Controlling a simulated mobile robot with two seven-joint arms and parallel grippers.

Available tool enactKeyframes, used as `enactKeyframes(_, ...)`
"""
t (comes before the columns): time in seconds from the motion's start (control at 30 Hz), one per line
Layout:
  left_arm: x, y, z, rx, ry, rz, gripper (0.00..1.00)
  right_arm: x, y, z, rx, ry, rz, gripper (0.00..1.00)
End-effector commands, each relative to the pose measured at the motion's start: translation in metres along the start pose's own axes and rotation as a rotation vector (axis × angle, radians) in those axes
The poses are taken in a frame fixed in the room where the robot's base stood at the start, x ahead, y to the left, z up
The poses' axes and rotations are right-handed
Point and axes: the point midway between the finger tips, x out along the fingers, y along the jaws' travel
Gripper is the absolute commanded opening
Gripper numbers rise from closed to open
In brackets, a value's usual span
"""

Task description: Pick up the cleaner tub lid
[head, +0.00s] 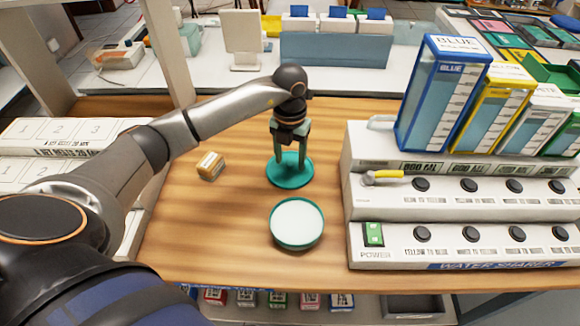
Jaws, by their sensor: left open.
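The cleaner tub lid looks to be the flat teal disc (302,172) lying on the wooden table. My left gripper (289,163) points down over the disc, its fingers open and set apart. The fingertips are at or just above the disc; I cannot tell if they touch it. Nearer the front is a round teal-rimmed tub (297,224) with a pale white top surface. My right gripper is not in view.
A small orange and white box (210,165) lies left of the disc. The white water sharer unit (460,246) with knobs and coloured containers fills the right side. White numbered boxes (68,131) stand at left. The table (190,235) front left is bare.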

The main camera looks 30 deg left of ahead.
Motion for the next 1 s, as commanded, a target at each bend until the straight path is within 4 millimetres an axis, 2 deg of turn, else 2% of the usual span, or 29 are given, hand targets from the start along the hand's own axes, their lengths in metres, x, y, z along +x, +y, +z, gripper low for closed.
enactKeyframes(0.23,0.0022,0.0000,0.0002,0.000,-0.001,0.000,0.59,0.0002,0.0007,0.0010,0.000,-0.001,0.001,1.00)
enactKeyframes(0.77,0.0017,0.0002,0.0003,0.000,-0.001,0.000,0.00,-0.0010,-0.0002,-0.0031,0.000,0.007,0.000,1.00)
enactKeyframes(1.0,0.0017,0.0003,0.0003,0.000,-0.001,0.000,0.00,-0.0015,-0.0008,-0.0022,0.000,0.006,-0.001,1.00)
